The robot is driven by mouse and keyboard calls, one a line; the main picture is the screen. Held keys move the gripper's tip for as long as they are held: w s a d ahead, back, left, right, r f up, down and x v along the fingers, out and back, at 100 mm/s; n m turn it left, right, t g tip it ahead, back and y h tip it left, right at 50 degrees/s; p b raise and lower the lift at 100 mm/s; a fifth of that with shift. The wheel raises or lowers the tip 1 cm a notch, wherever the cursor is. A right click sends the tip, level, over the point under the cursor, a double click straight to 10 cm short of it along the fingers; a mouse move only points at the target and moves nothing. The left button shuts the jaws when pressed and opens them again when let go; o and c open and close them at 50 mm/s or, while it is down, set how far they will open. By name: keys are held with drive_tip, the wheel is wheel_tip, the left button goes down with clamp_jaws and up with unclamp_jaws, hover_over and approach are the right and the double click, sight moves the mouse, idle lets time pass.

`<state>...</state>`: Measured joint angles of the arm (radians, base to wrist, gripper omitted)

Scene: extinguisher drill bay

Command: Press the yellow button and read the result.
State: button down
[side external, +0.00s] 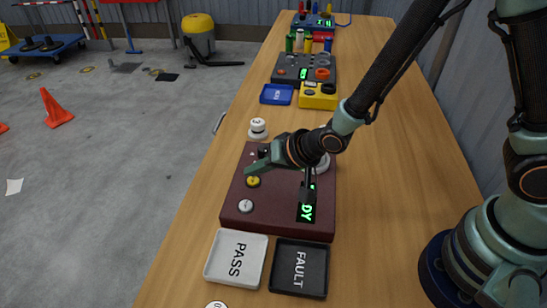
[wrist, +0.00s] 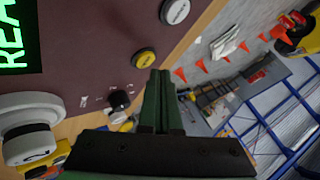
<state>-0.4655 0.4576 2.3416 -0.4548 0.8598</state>
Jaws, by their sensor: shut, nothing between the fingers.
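The yellow button (side external: 253,182) sits on the left part of a dark red panel box (side external: 270,220). It also shows in the wrist view (wrist: 144,60), just beyond my fingertips. My gripper (side external: 251,171) is shut and empty, pointing at the panel close to the button. I cannot tell whether the tips touch it. The panel's display (side external: 306,207) shows green "DY" in the side view, its upper part hidden by my arm. In the wrist view the display (wrist: 15,30) shows "REA", cut off by the picture edge.
A white button (side external: 245,206), a black knob (wrist: 118,99) and a large white dial (wrist: 30,128) are also on the panel. A white PASS tray (side external: 210,270) and a black FAULT tray (side external: 280,285) lie in front. Other devices stand farther back; the table's right side is clear.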

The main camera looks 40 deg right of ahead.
sight(257, 182)
drive_tip(key=shift+f, duration=0.2)
drive_tip(key=shift+d+f, duration=0.1)
drive_tip(key=shift+f, duration=0.15)
drive_tip(key=shift+f, duration=0.45)
idle(0.7)
drive_tip(key=shift+r, duration=0.85)
drive_tip(key=shift+r, duration=2.5)
